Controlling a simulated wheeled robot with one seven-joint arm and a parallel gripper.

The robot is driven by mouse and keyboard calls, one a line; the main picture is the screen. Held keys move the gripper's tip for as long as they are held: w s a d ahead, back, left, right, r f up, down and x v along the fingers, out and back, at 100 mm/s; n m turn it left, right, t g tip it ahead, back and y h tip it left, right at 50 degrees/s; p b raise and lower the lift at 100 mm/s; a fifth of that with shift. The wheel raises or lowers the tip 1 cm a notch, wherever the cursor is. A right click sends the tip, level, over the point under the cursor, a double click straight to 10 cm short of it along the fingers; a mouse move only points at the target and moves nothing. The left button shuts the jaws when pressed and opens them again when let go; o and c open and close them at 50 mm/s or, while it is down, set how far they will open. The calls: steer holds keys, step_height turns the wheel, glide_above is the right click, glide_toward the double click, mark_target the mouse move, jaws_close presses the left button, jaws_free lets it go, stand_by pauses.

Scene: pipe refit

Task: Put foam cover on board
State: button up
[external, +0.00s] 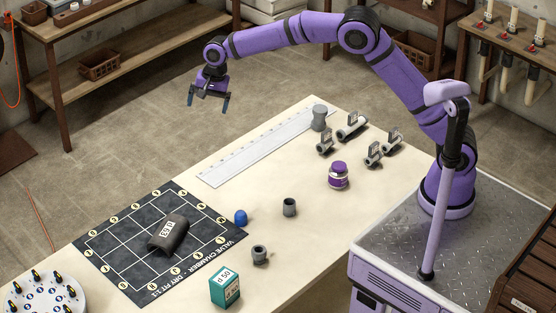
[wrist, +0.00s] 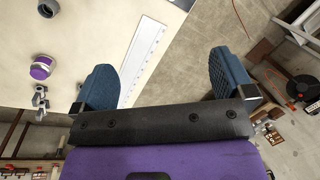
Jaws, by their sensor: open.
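The board (external: 127,263) is a dark mat with a white grid and lettering, lying at the left of the bench. A dark grey, rounded piece with a white label, which looks like the foam cover (external: 180,235), lies tilted across the grid near the board's middle. My gripper (external: 208,99) is raised in the air beyond the bench's far edge, well away from both. Its blue fingers also show in the wrist view (wrist: 165,82), spread wide with nothing between them. Neither the board nor the cover shows in the wrist view.
A blue cap (external: 240,218), grey sockets (external: 289,207) and a teal box (external: 225,288) stand right of the board. A purple jar (external: 338,176), metal valves (external: 351,126) and a grey waisted piece (external: 319,118) stand farther right. A white ruler (external: 253,147) lies along the far edge.

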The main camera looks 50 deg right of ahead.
steer(key=s+d+r+n, duration=0.1)
steer(key=s+d+r, duration=0.2)
steer(key=d+r, duration=0.3)
steer(key=s+d+r+n, duration=0.1)
steer(key=s+d+r, duration=0.2)
steer(key=d+r, duration=0.35)
steer(key=s+d+r+n+t, duration=0.1)
steer(key=s+d+r+n, duration=0.15)
steer(key=s+d, duration=0.55)
steer(key=s+d+r+n+t, duration=0.1)
steer(key=s+d+r, duration=0.2)
steer(key=s+d, duration=0.45)
steer(key=s+d+f+n, duration=0.1)
steer(key=s+d+f, duration=0.1)
steer(key=s, duration=0.5)
steer(key=s+d+f+n+t+h, duration=0.1)
steer(key=s+d, duration=0.3)
steer(key=s, duration=0.4)
steer(key=s+d+f+n+h, duration=0.1)
steer(key=s+d+f+n, duration=0.1)
steer(key=s, duration=0.5)
steer(key=shift+s+d+f+t, duration=0.15)
steer(key=shift+d+f+t, duration=0.3)
steer(key=shift+d, duration=0.65)
